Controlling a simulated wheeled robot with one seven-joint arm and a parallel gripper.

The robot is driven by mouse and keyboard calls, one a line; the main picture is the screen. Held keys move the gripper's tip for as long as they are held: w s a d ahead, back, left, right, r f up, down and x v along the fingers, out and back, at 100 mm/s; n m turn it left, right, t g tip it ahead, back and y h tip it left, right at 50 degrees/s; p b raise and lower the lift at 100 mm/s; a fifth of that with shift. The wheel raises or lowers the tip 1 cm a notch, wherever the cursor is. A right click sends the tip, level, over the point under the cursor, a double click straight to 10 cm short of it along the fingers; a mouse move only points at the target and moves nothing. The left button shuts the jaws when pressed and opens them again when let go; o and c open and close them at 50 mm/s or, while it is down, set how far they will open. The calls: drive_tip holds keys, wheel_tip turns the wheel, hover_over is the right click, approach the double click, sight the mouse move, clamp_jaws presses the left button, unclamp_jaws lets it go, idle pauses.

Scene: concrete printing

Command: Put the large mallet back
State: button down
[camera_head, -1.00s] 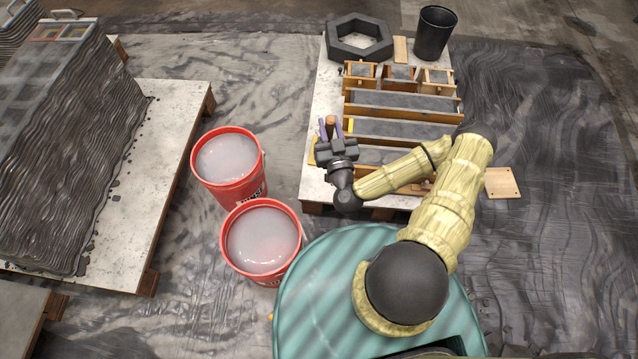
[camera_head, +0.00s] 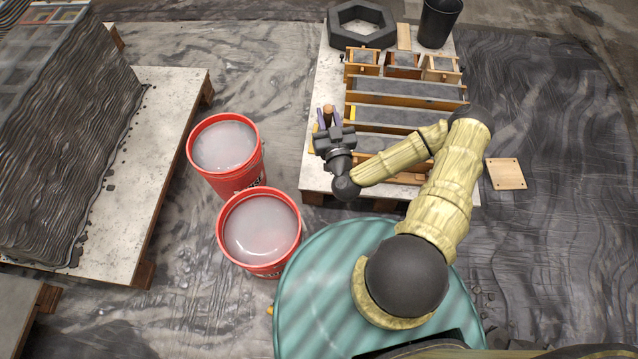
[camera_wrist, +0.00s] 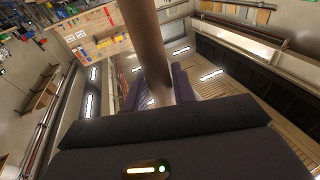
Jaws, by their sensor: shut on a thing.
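My gripper (camera_head: 326,115) is over the left edge of the pallet with the wooden forms in the head view, its dark purple fingers pointing away from me. It is shut on the brown wooden handle of the mallet (camera_wrist: 148,40), which rises between the fingers to the top edge of the wrist view. In the head view only a short brown piece of the handle (camera_head: 328,109) shows between the fingertips. The mallet's head cannot be made out in either view.
Wooden forms filled with grey concrete (camera_head: 405,88) stand on the pallet, with a dark hexagonal ring (camera_head: 340,20) and black bucket (camera_head: 437,25) behind. Two red buckets (camera_head: 252,181) of cloudy liquid stand left. The wrist view shows a tool board (camera_wrist: 97,42) on a wall.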

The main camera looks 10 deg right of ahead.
drive_tip(key=w+f+b, duration=0.5)
drive_tip(key=f+b, duration=0.8)
drive_tip(key=w+f+m+g+h+b, duration=0.1)
drive_tip(key=w+f+b, duration=0.5)
drive_tip(key=f+b, duration=0.7)
drive_tip(key=shift+f+h+b, duration=0.3)
drive_tip(key=shift+f+b, duration=0.05)
drive_tip(key=shift+b, duration=0.15)
drive_tip(key=shift+d, duration=0.1)
wheel_tip(320, 180, down, 6)
drive_tip(key=b, duration=0.3)
drive_tip(key=shift+f, duration=0.1)
wheel_tip(320, 180, down, 4)
drive_tip(key=shift+r+b, duration=0.1)
drive_tip(key=shift+b, duration=0.9)
